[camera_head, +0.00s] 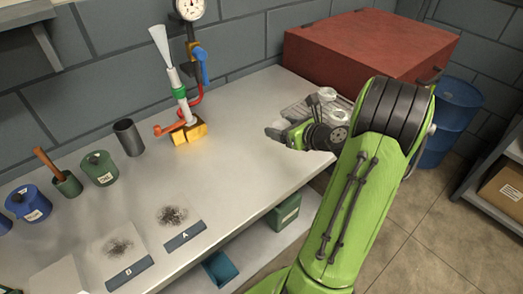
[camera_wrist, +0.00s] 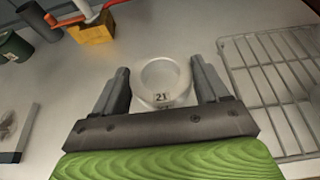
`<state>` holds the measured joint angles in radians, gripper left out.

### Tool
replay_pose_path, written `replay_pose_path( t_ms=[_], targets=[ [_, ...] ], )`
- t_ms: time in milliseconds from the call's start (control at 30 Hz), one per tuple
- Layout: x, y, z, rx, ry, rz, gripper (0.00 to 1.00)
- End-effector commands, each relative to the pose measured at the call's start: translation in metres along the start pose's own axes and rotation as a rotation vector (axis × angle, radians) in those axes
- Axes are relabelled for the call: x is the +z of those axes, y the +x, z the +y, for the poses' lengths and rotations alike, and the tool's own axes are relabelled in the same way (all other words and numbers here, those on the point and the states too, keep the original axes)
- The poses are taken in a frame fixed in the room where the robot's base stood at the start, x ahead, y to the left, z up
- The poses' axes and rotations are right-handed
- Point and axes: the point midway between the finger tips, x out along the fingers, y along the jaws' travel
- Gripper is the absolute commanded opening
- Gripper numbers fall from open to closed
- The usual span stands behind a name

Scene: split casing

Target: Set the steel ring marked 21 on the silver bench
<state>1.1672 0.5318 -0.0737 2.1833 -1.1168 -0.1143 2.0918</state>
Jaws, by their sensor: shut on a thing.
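The steel ring marked 21 (camera_wrist: 162,97) is a pale, round, open ring between the two fingers of my gripper (camera_wrist: 161,80) in the wrist view. Its number faces my wrist, and its opening faces up. My gripper is shut on it. In the head view my gripper (camera_head: 287,134) is over the right part of the silver bench (camera_head: 235,150), and I cannot make out the held ring there. The bench top also shows in the wrist view (camera_wrist: 160,38). I cannot tell whether the ring touches the bench.
A wire rack (camera_wrist: 275,85) lies close right of my gripper. A red chest (camera_head: 370,45) stands behind it. A yellow-based stand (camera_head: 190,131) with an orange-red arm is at the back. Dark filings on pads (camera_head: 172,215) lie front left. The bench middle is clear.

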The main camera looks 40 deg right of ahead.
Motion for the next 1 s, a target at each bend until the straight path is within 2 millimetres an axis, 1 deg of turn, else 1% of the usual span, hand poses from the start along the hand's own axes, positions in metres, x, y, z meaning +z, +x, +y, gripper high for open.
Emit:
replay_pose_path(
  t_ms=[33,100,267,400,467,633,767,800,933,1000],
  targets=[
    [-0.019,0.008,0.0,0.002,0.006,0.0,0.25],
    [-0.031,0.013,0.0,0.002,0.005,-0.001,0.25],
    [-0.048,0.02,0.0,0.001,0.003,-0.002,0.25],
    [-0.071,0.03,0.001,0.002,0.003,-0.001,0.25],
    [-0.074,0.031,0.001,0.002,0.003,-0.002,0.25],
    [-0.071,0.03,0.0,0.001,0.001,-0.002,0.25],
    [-0.075,0.031,0.0,0.001,0.001,-0.002,0.25],
    [-0.075,0.031,0.0,0.0,0.001,0.001,0.78],
    [-0.075,0.031,0.0,0.001,0.001,0.001,0.98],
    [-0.075,0.031,0.0,0.0,0.001,0.001,0.99]
  ],
)
